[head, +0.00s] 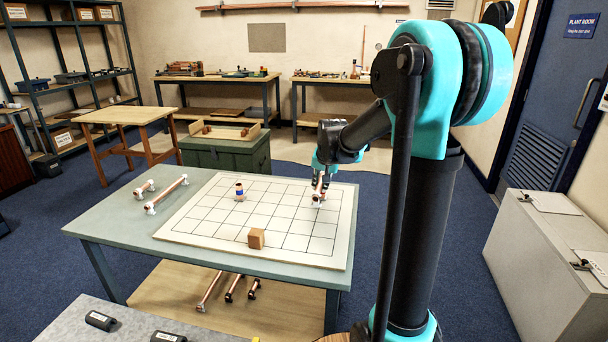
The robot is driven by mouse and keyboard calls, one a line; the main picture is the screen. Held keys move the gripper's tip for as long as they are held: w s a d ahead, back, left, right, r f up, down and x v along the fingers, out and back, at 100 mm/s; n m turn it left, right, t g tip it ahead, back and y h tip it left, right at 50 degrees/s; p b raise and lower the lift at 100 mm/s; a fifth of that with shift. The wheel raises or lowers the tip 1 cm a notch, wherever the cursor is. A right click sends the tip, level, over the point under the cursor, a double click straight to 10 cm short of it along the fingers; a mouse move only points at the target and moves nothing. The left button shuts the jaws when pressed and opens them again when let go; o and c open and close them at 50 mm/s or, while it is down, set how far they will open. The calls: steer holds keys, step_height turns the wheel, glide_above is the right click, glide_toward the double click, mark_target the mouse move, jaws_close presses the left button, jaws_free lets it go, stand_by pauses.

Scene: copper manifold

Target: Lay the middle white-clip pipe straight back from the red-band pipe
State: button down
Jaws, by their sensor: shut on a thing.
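My gripper (320,186) is over the back right part of the white gridded board (190,228). It is shut on a short copper pipe with white clips (318,198), at or just above the board; I cannot tell if it touches. The fingers hide part of this pipe. I cannot clearly make out a red band there or elsewhere. A copper piece with a blue band (239,189) stands on the board's back left part. A long white-clip pipe (168,194) and a short white-clip pipe (145,188) lie on the table left of the board.
A wooden block (256,238) sits near the board's front middle. The green table (110,218) carries the board. A green chest with a wooden tray (224,133) stands behind. The board's right front squares are clear.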

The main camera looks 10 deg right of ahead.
steer(key=shift+w+a+f, duration=0.1)
steer(key=shift+w+a, duration=0.2)
steer(key=shift+w, duration=0.25)
steer(key=shift+f, duration=4.45)
steer(key=shift+f, duration=0.4)
steer(key=c, duration=1.4)
jaws_free()
steer(key=shift+o, duration=0.2)
steer(key=shift+r, duration=4.55)
